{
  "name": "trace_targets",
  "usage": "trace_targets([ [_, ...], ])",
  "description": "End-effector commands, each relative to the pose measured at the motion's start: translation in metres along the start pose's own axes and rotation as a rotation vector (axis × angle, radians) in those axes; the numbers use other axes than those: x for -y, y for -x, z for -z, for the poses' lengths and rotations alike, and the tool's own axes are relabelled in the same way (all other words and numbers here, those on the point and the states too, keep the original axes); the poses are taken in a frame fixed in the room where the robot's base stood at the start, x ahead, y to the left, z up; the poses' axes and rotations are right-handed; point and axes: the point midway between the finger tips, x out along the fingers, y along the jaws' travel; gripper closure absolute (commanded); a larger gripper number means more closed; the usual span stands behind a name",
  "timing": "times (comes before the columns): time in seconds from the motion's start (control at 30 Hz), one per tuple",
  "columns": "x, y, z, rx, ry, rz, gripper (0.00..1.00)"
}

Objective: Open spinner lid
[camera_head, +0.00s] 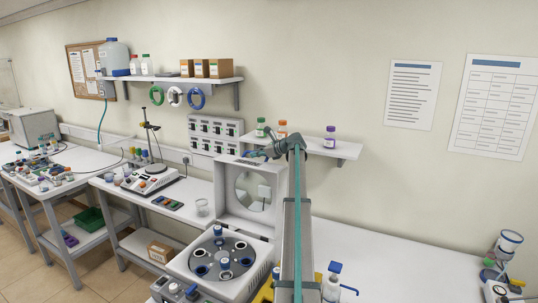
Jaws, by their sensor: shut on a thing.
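The spinner (180,265) is a white box at the bottom centre. Its round grey rotor with several dark and blue-capped positions shows from above. The spinner lid (225,187) stands raised, close to upright, behind the rotor, with a round window in its middle. My gripper (257,155) is at the lid's top edge, shut on the lid. The fingertips are small in the picture and the exact contact is hard to make out. My arm covers the right side of the lid and part of the bench.
A wall shelf (345,149) with small capped bottles is close behind my wrist. A switch panel (214,130) is on the wall to the left. The bench (400,265) at right is mostly clear.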

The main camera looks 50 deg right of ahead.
Motion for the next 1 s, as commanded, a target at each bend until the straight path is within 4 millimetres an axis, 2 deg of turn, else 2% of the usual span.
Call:
trace_targets([
  [0.2,-0.0018,-0.0147,-0.0014,0.002,-0.019,-0.026,1.0],
  [0.53,-0.0028,-0.0152,-0.0009,0.002,-0.02,-0.028,1.0],
  [0.57,-0.0028,-0.0152,-0.0009,0.002,-0.02,-0.028,0.82],
  [0.7,-0.0026,-0.0152,-0.001,0.002,-0.02,-0.028,0.6],
  [1.0,-0.0025,-0.0146,-0.0009,0.001,-0.019,-0.027,0.6],
])
